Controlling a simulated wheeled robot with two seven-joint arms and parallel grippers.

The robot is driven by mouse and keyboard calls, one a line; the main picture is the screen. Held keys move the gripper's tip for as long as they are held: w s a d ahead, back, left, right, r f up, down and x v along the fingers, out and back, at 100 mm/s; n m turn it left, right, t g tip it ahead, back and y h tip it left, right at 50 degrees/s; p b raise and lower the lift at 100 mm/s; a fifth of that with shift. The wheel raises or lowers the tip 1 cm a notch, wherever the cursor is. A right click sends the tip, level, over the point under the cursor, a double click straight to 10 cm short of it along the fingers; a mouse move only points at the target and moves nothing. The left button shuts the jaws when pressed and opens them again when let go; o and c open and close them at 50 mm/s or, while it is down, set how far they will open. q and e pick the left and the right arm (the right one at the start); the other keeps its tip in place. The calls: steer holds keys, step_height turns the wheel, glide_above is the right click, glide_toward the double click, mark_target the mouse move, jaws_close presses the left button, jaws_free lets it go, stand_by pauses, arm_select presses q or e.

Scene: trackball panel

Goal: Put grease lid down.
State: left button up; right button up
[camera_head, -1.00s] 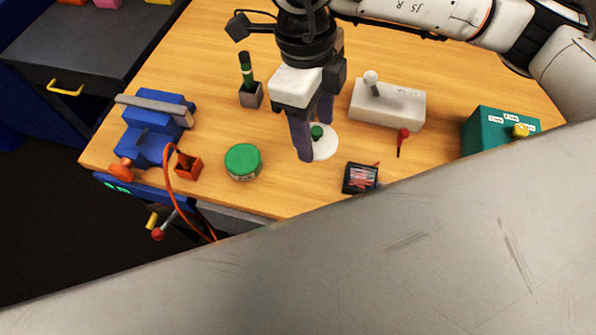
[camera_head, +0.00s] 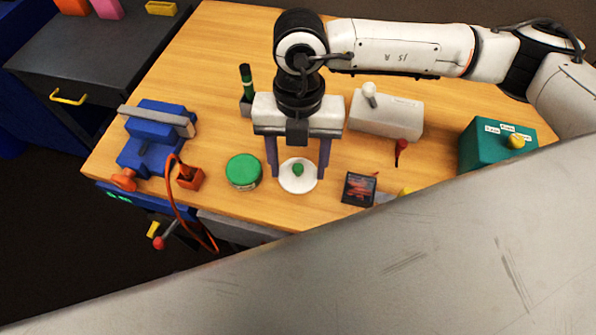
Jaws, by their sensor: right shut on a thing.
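The grease lid looks like a round white disc with a small green knob (camera_head: 297,172). It is between the fingertips of my right gripper (camera_head: 297,174), which points down over the table. The gripper is shut on the lid, one dark finger at its left edge and one at its right. The lid is low over the wood or on it; I cannot tell whether it touches. A round jar with a green top (camera_head: 243,170) stands just left of the gripper. My left gripper is not in view.
A blue vise (camera_head: 155,135) and an orange box with a cable (camera_head: 188,178) are at the left. A white joystick box (camera_head: 388,115), a red-handled tool (camera_head: 401,148), a dark square panel (camera_head: 358,189) and a teal box (camera_head: 492,147) are to the right. A grey surface hides the table's front right.

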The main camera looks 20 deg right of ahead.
mark_target(298, 176)
step_height(298, 176, down, 4)
steer(key=shift+r, duration=0.1)
steer(key=shift+f, duration=0.3)
steer(key=o, duration=1)
steer(key=shift+r, duration=0.1)
